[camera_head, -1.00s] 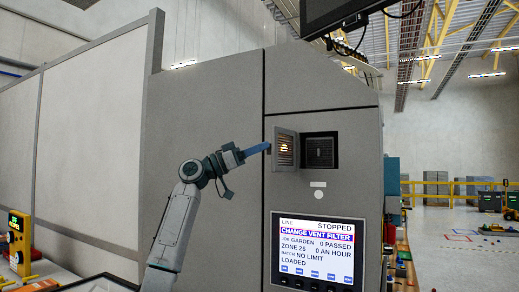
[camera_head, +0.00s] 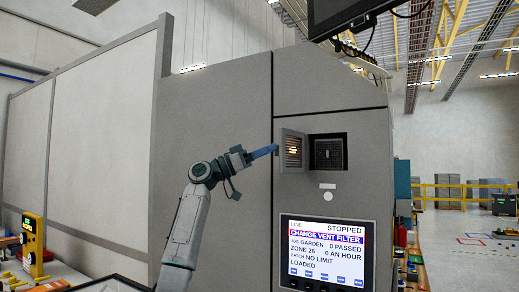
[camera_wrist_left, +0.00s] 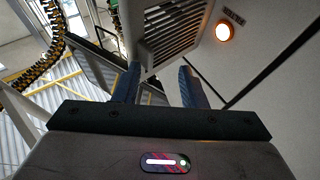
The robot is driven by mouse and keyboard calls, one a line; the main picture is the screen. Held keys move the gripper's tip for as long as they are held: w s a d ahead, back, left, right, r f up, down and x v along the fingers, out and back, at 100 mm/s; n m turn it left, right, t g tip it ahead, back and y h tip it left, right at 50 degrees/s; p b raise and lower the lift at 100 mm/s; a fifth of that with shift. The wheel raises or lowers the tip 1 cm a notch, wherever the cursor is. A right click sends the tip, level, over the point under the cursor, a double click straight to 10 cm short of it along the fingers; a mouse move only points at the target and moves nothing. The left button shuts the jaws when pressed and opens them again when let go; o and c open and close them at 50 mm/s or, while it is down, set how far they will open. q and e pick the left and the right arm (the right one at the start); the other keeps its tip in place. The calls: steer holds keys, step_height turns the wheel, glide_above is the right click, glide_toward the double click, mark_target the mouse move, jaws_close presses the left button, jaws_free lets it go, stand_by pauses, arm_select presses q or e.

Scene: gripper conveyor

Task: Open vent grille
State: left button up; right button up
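The vent grille (camera_head: 293,149) is a small grey slatted door on the tall grey cabinet. It stands swung out to the left, with a warm glow showing through its slats. The vent opening (camera_head: 328,152) beside it is uncovered and shows a dark square filter inside. My left gripper (camera_head: 276,148) has its blue fingers at the grille's left edge. In the left wrist view, the fingers (camera_wrist_left: 159,88) are spread apart, and the slatted grille (camera_wrist_left: 172,32) lies just beyond and partly between them. Whether they touch it is unclear. My right gripper is not in view.
A screen (camera_head: 326,250) below the vent reads "CHANGE VENT FILTER" and "STOPPED". A dark monitor (camera_head: 350,15) hangs above. A yellow control box (camera_head: 31,246) stands at the lower left. In the left wrist view, a round lit lamp (camera_wrist_left: 224,31) is right of the grille.

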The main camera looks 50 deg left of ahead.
arm_select(q)
steer(key=shift+w+f, duration=0.2)
stand_by(0.5)
steer(key=b+v, duration=0.6)
steer(key=v, duration=0.5)
steer(key=shift+s+r+b, duration=0.15)
steer(key=shift+r+b, duration=0.15)
steer(key=shift+b, duration=0.05)
